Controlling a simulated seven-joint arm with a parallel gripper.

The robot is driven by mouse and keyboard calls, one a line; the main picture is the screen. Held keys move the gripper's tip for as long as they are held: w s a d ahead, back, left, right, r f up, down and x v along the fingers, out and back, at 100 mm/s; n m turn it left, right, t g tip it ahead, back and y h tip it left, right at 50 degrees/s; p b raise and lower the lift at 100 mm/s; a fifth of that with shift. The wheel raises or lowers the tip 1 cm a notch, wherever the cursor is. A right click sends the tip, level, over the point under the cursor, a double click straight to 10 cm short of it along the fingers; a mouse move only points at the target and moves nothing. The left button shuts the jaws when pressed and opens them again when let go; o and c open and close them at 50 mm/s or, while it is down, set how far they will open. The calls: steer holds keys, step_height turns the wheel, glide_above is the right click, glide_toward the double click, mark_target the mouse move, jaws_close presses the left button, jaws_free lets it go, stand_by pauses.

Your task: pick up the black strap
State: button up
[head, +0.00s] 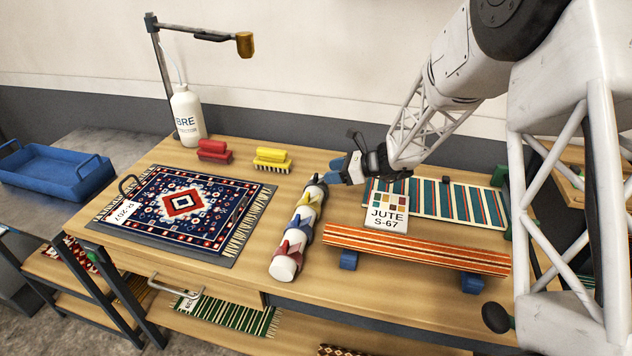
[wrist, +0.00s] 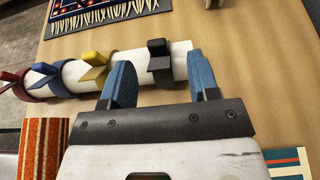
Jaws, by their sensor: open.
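The black strap (wrist: 159,62) is wrapped around the white roll (wrist: 134,60) near one end, with a tab sticking up. In the head view the strap (head: 318,181) is at the roll's far end, close to my gripper. My gripper (wrist: 160,75) is open, with blue fingers spread apart. In the wrist view the strap shows between and just beyond the fingertips; I cannot tell if they touch it. In the head view my gripper (head: 333,172) is just right of the roll's far end.
Yellow (wrist: 95,72), blue and red straps sit along the same roll. A patterned rug (head: 180,206) lies left. A jute sample card (head: 387,212), a striped teal rug (head: 450,200) and an orange striped piece on blue blocks (head: 415,250) lie right. Brushes (head: 271,159) stand behind.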

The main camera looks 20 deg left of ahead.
mark_target(315, 174)
steer(key=shift+a, duration=0.15)
steer(key=shift+x, duration=1.15)
steer(key=shift+s+x, duration=0.2)
steer(key=shift+x, duration=2.4)
steer(key=c, duration=0.9)
steer(key=shift+r, duration=0.1)
step_height(315, 174, up, 28)
